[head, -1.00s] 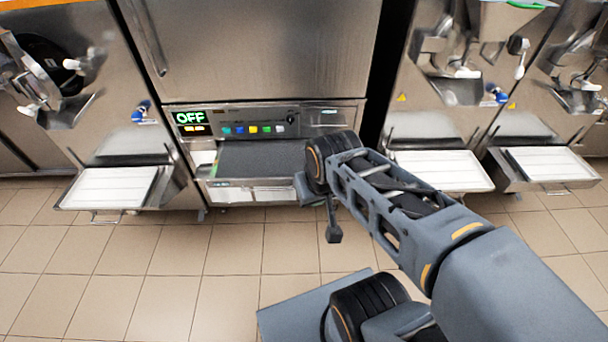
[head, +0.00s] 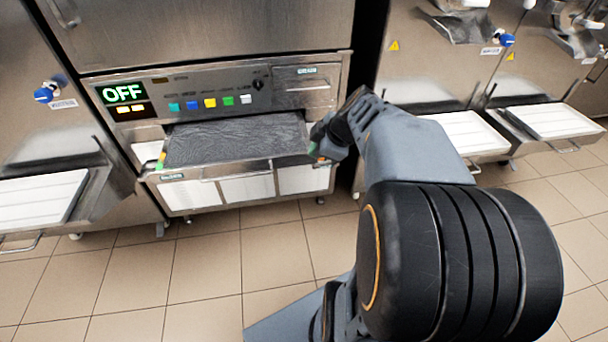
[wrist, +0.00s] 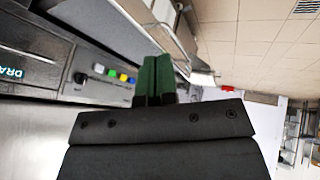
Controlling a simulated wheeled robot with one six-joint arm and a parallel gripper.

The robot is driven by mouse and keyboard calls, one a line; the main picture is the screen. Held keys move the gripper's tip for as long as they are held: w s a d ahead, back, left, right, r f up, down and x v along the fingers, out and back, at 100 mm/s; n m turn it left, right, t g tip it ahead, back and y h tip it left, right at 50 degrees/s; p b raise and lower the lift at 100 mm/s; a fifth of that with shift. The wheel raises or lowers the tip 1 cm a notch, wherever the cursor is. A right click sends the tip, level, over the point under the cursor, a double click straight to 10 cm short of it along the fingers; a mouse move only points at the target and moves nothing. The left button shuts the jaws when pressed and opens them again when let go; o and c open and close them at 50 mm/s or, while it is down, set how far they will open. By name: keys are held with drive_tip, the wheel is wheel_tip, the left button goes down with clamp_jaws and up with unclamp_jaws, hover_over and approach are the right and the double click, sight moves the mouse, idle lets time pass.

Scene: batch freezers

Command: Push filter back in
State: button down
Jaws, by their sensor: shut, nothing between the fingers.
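The filter (head: 235,138) is a dark grey textured panel in a steel-framed drawer, pulled out of the machine below its control panel. The drawer's steel front edge (head: 230,168) faces me. My gripper (head: 318,148) is at the right end of that front edge, partly hidden by my own wrist. In the wrist view, my gripper (wrist: 154,82) shows green fingers held together with nothing between them. Whether the fingers touch the drawer front I cannot tell.
The control panel (head: 200,95) has coloured buttons, a knob and a display (head: 122,93) reading OFF. White-lined trays stick out at left (head: 35,198) and right (head: 465,132). The tiled floor (head: 215,265) in front is clear.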

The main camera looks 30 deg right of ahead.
wheel_tip(320, 180, down, 2)
drive_tip(key=d+f+n+b, duration=0.1)
drive_tip(key=d, duration=0.1)
drive_tip(key=b, duration=0.3)
approach(297, 160)
drive_tip(key=shift+n+t, duration=0.3)
drive_tip(key=shift+t, duration=0.1)
drive_tip(key=f, duration=0.1)
drive_tip(key=a+f, duration=0.1)
drive_tip(key=f, duration=0.2)
drive_tip(key=shift+w+a+f, duration=0.3)
drive_tip(key=shift+w, duration=0.1)
drive_tip(key=shift+w+d+r, duration=0.1)
drive_tip(key=shift+w+d, duration=0.15)
drive_tip(key=shift+w, duration=0.6)
